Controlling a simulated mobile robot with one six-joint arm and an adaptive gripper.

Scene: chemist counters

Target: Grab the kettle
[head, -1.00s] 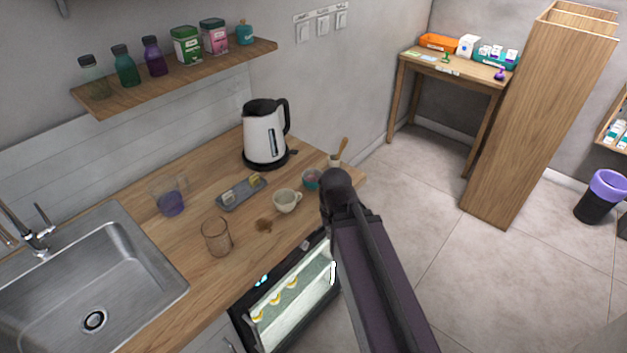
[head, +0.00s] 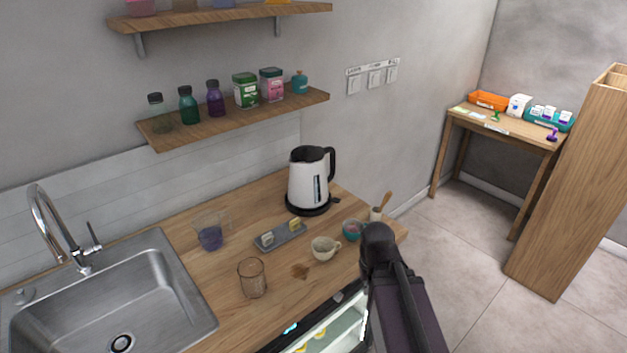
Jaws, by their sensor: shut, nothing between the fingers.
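The kettle (head: 307,184) is white with a black lid, a black handle on its right side and a dark level window. It stands upright on its black base (head: 313,206) near the back of the wooden counter, against the wall. A dark part of my arm (head: 400,290) rises from the bottom edge, in front of the counter's right end. My gripper does not show in this view, and nothing touches the kettle.
In front of the kettle are a grey tray (head: 281,237), a cup (head: 323,249), a teal bowl (head: 355,230), a brown glass (head: 252,279) and a purple-filled beaker (head: 209,236). A sink (head: 115,290) lies left. A bottle shelf (head: 240,118) hangs above.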

